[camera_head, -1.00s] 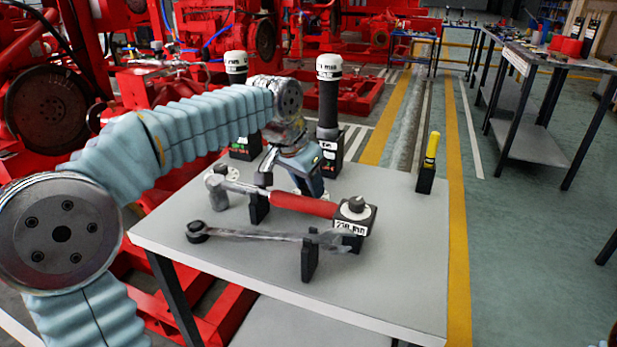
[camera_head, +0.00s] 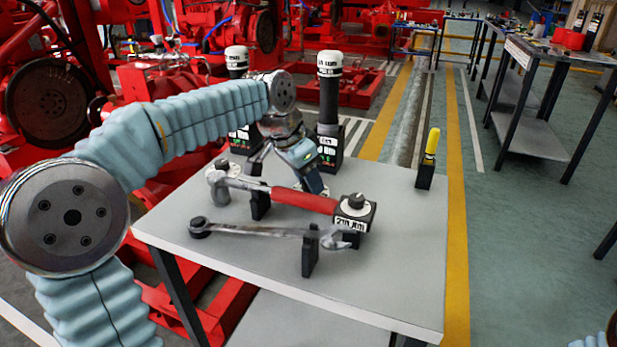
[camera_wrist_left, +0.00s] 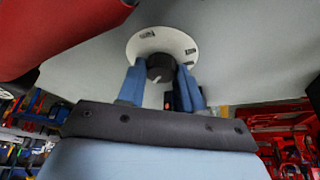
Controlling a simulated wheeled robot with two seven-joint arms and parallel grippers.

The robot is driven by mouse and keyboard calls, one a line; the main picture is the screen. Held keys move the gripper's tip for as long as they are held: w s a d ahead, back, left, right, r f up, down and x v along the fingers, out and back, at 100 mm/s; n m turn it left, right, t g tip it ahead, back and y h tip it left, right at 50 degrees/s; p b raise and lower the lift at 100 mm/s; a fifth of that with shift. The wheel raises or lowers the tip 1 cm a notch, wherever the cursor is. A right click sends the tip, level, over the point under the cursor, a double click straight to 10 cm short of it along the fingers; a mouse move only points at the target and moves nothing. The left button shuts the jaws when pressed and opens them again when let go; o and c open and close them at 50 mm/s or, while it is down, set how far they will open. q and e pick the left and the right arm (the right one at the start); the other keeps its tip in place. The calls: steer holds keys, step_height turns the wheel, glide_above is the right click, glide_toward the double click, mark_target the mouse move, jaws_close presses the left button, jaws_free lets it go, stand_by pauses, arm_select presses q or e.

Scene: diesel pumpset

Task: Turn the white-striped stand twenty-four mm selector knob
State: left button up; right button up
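A round white dial plate (camera_wrist_left: 146,45) shows in the left wrist view, with a short black selector knob (camera_wrist_left: 160,68) at its middle. My left gripper's two blue fingers (camera_wrist_left: 160,80) stand on either side of the knob, very close to it. I cannot tell whether they press on it. In the head view my left gripper (camera_head: 314,186) points down at the grey table (camera_head: 400,270), in front of the back right stand (camera_head: 330,145), whose tall black post has a white striped cap. The gripper covers the knob there. My right gripper is not in view.
A red-handled tool (camera_head: 303,201) lies on holders close in front of the gripper. A wrench (camera_head: 250,231) and a labelled black block (camera_head: 354,212) are nearer. A second white-capped post (camera_head: 236,60) stands back left, a yellow-handled tool (camera_head: 431,143) right. The table's right front is clear.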

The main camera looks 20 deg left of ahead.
arm_select(q)
steer(key=o, duration=0.4)
steer(key=shift+o, duration=0.2)
steer(key=p+v, duration=0.1)
steer(key=v, duration=1.3)
steer(key=shift+p, duration=0.35)
steer(key=shift+w+f, duration=0.1)
